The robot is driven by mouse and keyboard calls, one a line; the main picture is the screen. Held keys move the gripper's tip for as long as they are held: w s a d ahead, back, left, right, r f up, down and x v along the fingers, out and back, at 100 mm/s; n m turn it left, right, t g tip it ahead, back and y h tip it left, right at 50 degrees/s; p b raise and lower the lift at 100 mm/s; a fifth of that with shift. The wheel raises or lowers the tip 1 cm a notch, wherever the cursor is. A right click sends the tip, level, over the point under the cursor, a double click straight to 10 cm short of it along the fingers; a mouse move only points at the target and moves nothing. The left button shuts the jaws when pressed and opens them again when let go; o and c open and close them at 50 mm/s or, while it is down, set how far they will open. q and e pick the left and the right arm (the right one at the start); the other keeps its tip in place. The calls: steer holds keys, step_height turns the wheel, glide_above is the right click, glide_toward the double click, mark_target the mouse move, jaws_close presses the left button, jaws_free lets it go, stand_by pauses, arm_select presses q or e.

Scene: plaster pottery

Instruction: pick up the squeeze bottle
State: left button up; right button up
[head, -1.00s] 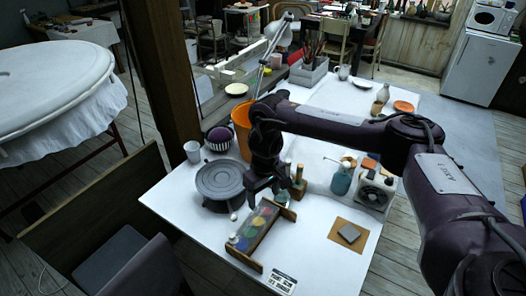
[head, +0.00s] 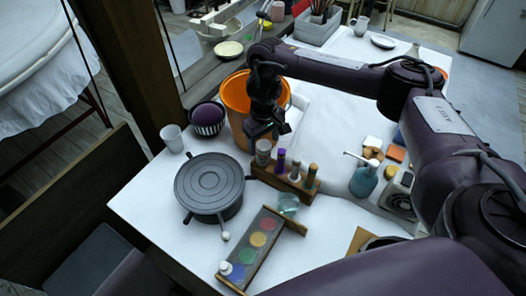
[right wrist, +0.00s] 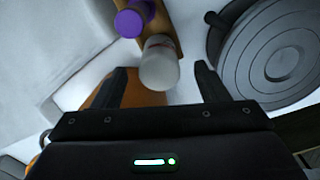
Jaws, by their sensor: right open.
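The white squeeze bottle (head: 263,152) stands at the left end of a small wooden rack (head: 268,178), on the white table. In the right wrist view the squeeze bottle (right wrist: 160,62) shows between the two fingers, its top towards the camera. My right gripper (head: 268,131) is open and just above and behind the bottle in the head view. In the right wrist view the gripper (right wrist: 163,78) has a finger on each side of the bottle, with gaps; contact does not show. The bottle's lower part is partly hidden. My left gripper is not in view.
A purple-capped bottle (head: 281,161) stands beside it in the rack. The orange bucket (head: 236,100) is close behind, the grey turntable (head: 209,183) to the left, the paint tray (head: 250,249) in front. A teal pump bottle (head: 363,179) stands to the right.

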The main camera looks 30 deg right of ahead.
mark_target(264, 145)
step_height(264, 145, down, 4)
steer(key=shift+d+r+p, duration=0.1)
steer(key=shift+r+p, duration=0.05)
steer(key=shift+p, duration=0.45)
steer(key=shift+w+f, duration=0.15)
steer(key=shift+f, duration=0.8)
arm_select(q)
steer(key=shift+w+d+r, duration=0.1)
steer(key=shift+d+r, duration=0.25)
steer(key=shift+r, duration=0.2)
arm_select(e)
steer(key=c, duration=0.7)
